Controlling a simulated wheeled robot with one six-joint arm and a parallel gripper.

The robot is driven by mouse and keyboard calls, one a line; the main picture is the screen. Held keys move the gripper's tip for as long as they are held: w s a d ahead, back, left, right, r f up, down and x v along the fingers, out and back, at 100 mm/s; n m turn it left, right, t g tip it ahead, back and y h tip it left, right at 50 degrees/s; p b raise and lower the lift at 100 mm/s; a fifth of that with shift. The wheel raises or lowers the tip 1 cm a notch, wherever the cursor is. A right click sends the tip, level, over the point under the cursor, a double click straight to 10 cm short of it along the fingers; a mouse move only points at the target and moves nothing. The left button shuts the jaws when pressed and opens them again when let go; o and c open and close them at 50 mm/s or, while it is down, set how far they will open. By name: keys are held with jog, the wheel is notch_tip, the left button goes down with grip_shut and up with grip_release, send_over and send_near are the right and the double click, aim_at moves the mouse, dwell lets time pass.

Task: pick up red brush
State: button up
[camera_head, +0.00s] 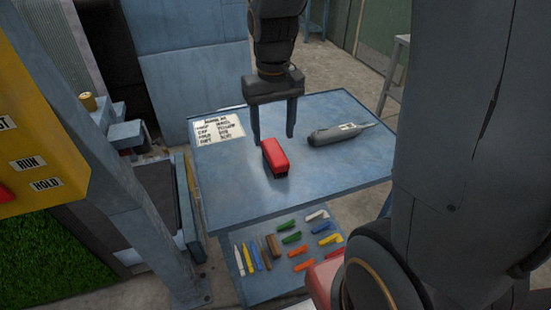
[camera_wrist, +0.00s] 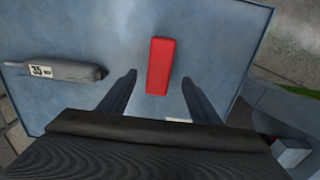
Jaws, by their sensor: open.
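The red brush (camera_head: 275,157) lies on the blue table top, a red block with a dark underside. It also shows in the wrist view (camera_wrist: 160,66), lying lengthwise away from me, beyond the fingertips and roughly in line with the gap between them. My gripper (camera_head: 273,140) is open and empty, pointing down above the table near the brush. In the wrist view its two fingers (camera_wrist: 158,77) stand apart on either side of the brush's near end. I cannot tell the exact height between the fingertips and the brush.
A grey handheld tool (camera_head: 337,134) with a label lies right of the brush. A printed card (camera_head: 216,128) lies at the table's back left. The blue table (camera_head: 230,195) has a lower shelf with several coloured tools. A yellow panel (camera_head: 40,140) stands left. The table's front is clear.

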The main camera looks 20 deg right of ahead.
aim_at(275, 150)
jog(key=shift+s+d+f+p, duration=0.1)
jog(key=shift+f+p, duration=0.35)
jog(key=shift+f, duration=1.35)
jog(key=shift+s+f+p, duration=0.1)
jog(key=shift+f+p, duration=0.35)
jog(key=shift+f, duration=1.3)
jog(key=c, duration=1.1)
jog(key=shift+r, duration=0.15)
